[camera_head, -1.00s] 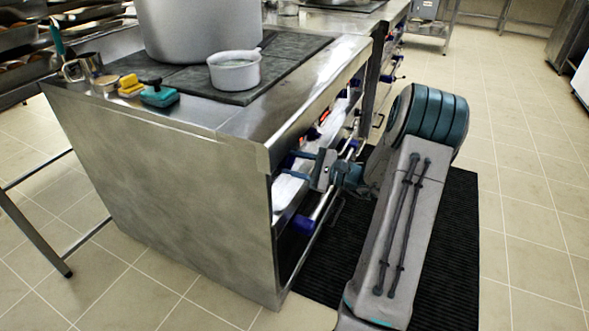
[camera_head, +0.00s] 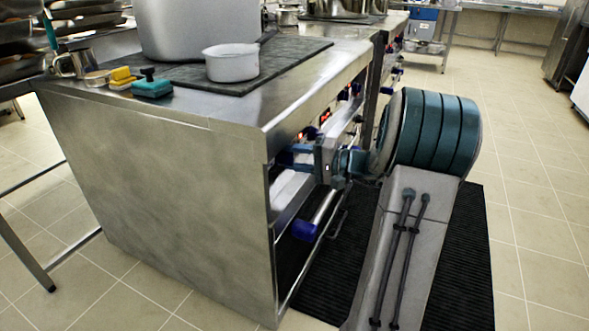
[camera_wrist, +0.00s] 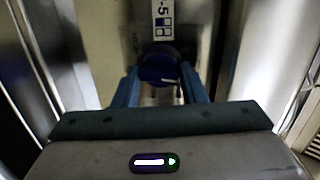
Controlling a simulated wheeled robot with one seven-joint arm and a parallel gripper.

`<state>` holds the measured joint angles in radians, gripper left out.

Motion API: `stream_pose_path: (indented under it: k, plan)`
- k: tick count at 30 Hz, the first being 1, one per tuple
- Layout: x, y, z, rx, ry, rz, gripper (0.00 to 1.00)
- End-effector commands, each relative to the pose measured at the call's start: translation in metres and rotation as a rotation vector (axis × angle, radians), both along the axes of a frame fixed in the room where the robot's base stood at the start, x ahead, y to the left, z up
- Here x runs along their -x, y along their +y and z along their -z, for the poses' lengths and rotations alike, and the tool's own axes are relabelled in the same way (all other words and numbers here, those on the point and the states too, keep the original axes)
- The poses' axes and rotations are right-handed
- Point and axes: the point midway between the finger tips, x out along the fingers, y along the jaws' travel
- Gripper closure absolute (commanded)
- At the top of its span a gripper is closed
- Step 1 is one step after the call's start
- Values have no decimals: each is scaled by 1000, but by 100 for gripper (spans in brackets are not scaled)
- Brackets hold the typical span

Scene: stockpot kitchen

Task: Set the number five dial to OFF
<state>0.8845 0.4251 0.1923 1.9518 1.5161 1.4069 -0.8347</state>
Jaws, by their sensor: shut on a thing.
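The number five dial (camera_wrist: 158,67) is a dark blue round knob with a white pointer line, seen in the wrist view under a white label (camera_wrist: 163,18) marked 5. The pointer line slants toward the knob's lower right. My gripper (camera_wrist: 160,88) has its two blue fingers on either side of the dial, shut on it. In the head view my gripper (camera_head: 290,158) reaches into the front of the steel stove (camera_head: 170,190). The dial is hidden there by the gripper and the stove's corner.
Red lights (camera_head: 325,117) and other dark blue knobs (camera_head: 343,94) line the stove front beyond my gripper. A rail with a blue end (camera_head: 304,229) is below. A white saucepan (camera_head: 232,66) stands on top. A black mat (camera_head: 470,270) lies on the floor.

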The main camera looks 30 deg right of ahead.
Motion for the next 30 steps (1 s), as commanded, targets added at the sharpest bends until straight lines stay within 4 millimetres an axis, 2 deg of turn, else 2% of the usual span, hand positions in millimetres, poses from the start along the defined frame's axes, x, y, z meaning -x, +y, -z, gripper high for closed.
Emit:
stream_pose_path:
  k: [9, 26, 27, 29, 30]
  plan:
    - [0, 1, 1, 105, -83, -3, 85]
    - [0, 2, -2, 129, -103, -4, 85]
    - [0, 2, -2, 129, -103, -4, 57]
    - [0, 2, -2, 129, -103, -4, 42]
    - [0, 1, -2, 129, -102, -3, 42]
